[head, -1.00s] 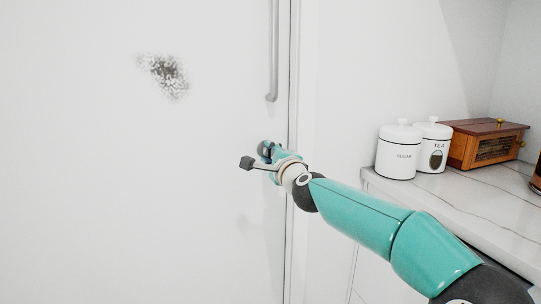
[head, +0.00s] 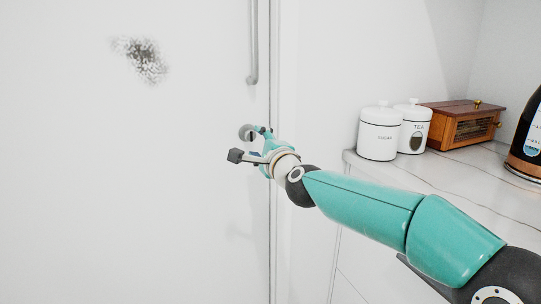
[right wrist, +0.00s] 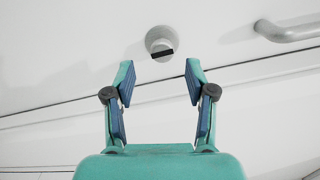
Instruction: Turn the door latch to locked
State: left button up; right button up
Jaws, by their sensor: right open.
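The door latch (head: 247,132) is a round grey knob on the white door (head: 120,190), below the bar handle. In the right wrist view the latch (right wrist: 160,42) shows a dark bar across its lower part, just beyond my fingertips. My right gripper (head: 250,143) is at the latch in the head view and partly overlaps it. In the right wrist view the right gripper (right wrist: 158,68) is open and empty, its two fingers apart on either side of the latch's line, with a gap to it. My left gripper is not in view.
A grey bar handle (head: 254,45) stands above the latch, near the door edge. A marble counter (head: 440,190) at the right holds a sugar canister (head: 379,136), a tea canister (head: 413,130), a wooden box (head: 462,126) and a dark bottle (head: 526,145).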

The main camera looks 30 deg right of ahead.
jog(key=s, duration=0.7)
jog(key=shift+s+a, duration=0.2)
jog(key=shift+s, duration=0.15)
jog(key=shift+f, duration=0.1)
